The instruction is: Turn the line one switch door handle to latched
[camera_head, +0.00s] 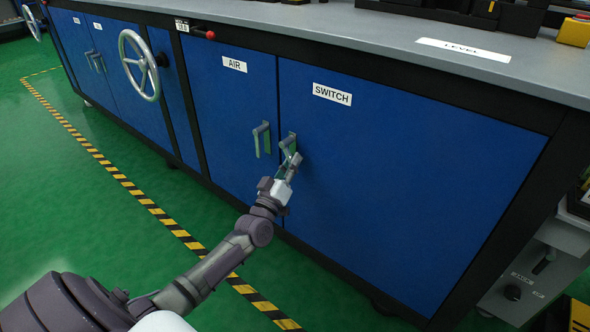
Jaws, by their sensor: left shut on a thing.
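The switch door (400,180) is a blue cabinet panel with a white SWITCH label (332,94). Its handle (287,143) is a grey lever at the door's left edge. My left gripper (290,160) is at this handle and shut on it; the fingers hide part of the lever. The exact angle of the handle is hard to tell behind the fingers. My right gripper is not in view.
The AIR door (225,120) with its own handle (261,139) is close on the left. A handwheel (140,65) and a red-knobbed lever (202,33) stick out farther left. The grey worktop (400,45) overhangs the doors. Green floor in front is clear, with striped tape (150,205).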

